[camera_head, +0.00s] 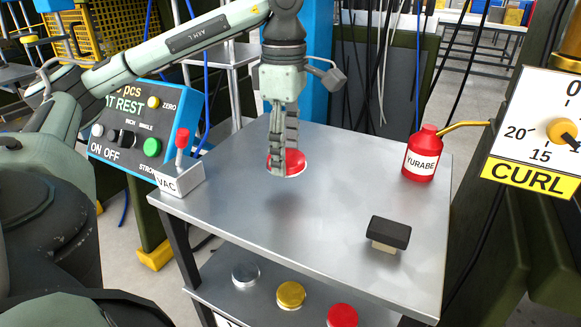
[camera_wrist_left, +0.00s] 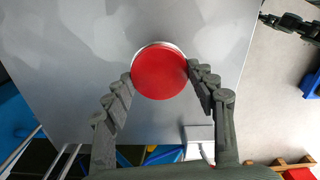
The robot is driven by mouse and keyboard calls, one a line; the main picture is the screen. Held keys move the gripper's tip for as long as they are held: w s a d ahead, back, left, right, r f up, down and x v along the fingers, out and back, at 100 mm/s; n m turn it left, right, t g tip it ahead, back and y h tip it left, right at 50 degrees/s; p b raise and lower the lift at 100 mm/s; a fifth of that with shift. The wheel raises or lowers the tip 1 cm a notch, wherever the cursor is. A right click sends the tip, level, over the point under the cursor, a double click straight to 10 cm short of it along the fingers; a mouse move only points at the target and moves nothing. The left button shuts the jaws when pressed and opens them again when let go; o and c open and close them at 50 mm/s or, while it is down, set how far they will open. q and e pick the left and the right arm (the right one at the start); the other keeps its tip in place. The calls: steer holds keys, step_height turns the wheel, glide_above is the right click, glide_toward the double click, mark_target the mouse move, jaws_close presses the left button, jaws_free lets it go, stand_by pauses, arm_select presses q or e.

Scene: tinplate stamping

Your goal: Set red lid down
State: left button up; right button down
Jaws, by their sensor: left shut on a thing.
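The red lid (camera_head: 292,162) is a round disc with a pale rim, over the far middle of the grey metal table (camera_head: 240,225). My left gripper (camera_head: 283,160) points straight down and is shut on it. In the left wrist view the lid (camera_wrist_left: 160,72) sits between the two fingertips of my left gripper (camera_wrist_left: 160,76), one on each side. A soft dark patch lies on the table below the lid, which looks held a little above the surface. The exact gap is hard to tell. My right gripper does not show in the head view.
A red can labelled YURABE (camera_head: 421,160) stands at the back right. A black-topped block (camera_head: 388,234) is at the front right. A VAC box (camera_head: 180,178) with a red knob is at the left edge. A lower shelf holds silver, gold and red discs. The table's middle is clear.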

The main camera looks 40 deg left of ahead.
mark_target(290, 185)
arm_select(q)
steer(key=shift+w+a+f, duration=0.1)
steer(key=shift+w+f, duration=0.4)
steer(key=shift+w, duration=0.1)
step_height(290, 185, down, 4)
steer(key=shift+r, duration=0.1)
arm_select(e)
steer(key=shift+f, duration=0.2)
arm_select(q)
steer(key=o, duration=0.8)
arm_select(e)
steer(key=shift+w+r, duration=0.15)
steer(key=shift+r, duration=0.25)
